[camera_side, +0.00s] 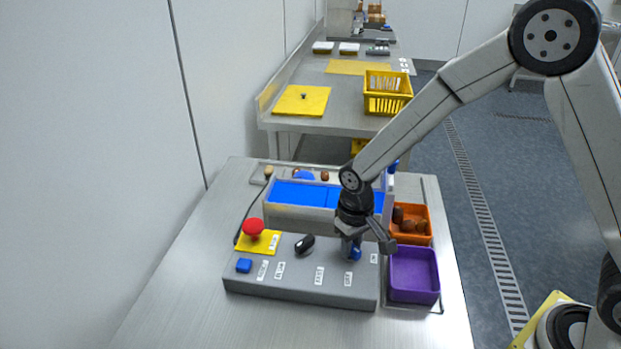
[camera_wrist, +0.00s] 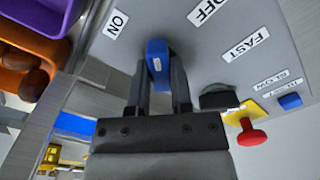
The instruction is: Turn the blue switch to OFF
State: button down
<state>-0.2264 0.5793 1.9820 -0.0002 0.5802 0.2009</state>
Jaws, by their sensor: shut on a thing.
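The blue switch (camera_side: 356,253) is on the right part of the grey control panel (camera_side: 300,290). It also shows in the wrist view (camera_wrist: 157,52), between the two dark fingers. My gripper (camera_wrist: 158,78) is shut on the blue switch, one finger on each side. In the side view my gripper (camera_side: 350,247) points down at the panel and hides part of the switch. The ON label (camera_wrist: 116,23) lies left of the switch and the OFF label (camera_wrist: 207,11) right of it in the wrist view. Which label the switch points at is hard to tell.
A black knob (camera_side: 305,243), a red button (camera_side: 253,228) on a yellow plate and a blue button (camera_side: 244,265) share the panel. A blue-belted conveyor (camera_side: 300,193) stands behind. An orange tray (camera_side: 426,240) with dark dates and an empty purple tray (camera_side: 414,296) are right.

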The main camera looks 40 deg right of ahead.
jog(key=m, duration=0.4)
jog(key=shift+m, duration=0.3)
jog(key=m, duration=0.4)
jog(key=shift+m, duration=0.3)
jog(key=c, duration=0.5)
grip_release()
jog(key=shift+r, duration=0.15)
jog(key=shift+r, duration=3.8)
